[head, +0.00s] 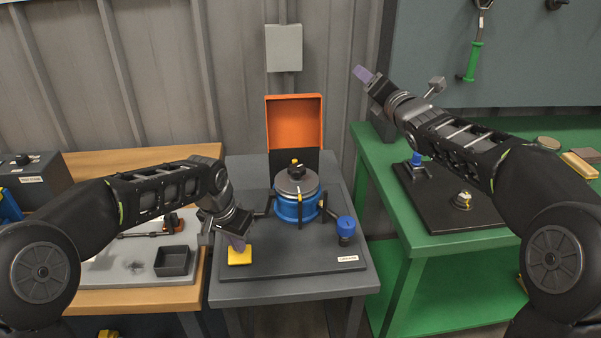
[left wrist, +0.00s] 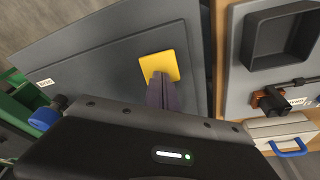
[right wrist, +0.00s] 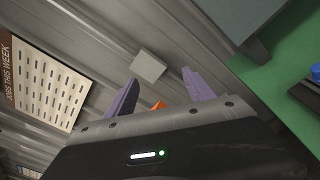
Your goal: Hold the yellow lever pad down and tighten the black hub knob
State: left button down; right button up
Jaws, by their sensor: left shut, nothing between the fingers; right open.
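The yellow lever pad (head: 240,257) lies at the front left of the dark grey stand board; it also shows in the left wrist view (left wrist: 159,65). My left gripper (head: 237,243) is shut and empty, its fingertips at the pad's edge, seemingly on it; contact is hard to tell. The black hub knob (head: 296,170) sits on top of the grey disc of the blue rotor unit (head: 296,208), mid-board, with a small yellow mark on it. My right gripper (head: 363,74) is open and empty, raised high to the right, away from the knob; its fingers (right wrist: 160,98) show apart.
A wooden bench with a black tray (head: 172,261) is at left. A green bench (head: 420,262) with another dark board is at right.

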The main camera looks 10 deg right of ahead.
jog(key=w+a+r+n+t+y, duration=0.1)
jog(key=a+r+n+y, duration=0.15)
jog(key=a, duration=0.55)
jog(key=w+a+f+n+t+y, duration=0.1)
jog(key=a+f+n+y, duration=0.25)
jog(key=a+n, duration=0.3)
jog(key=a+f+n+y, duration=0.3)
jog(key=a+f+n, duration=0.15)
jog(key=a, duration=0.35)
jog(key=g+h, duration=0.2)
jog(key=g, duration=0.2)
send_near(302, 174)
jog(key=s, duration=0.1)
jog(key=shift+d+m, duration=0.25)
jog(key=shift+d, duration=0.2)
jog(key=x, duration=1.2)
jog(key=shift+a, duration=0.15)
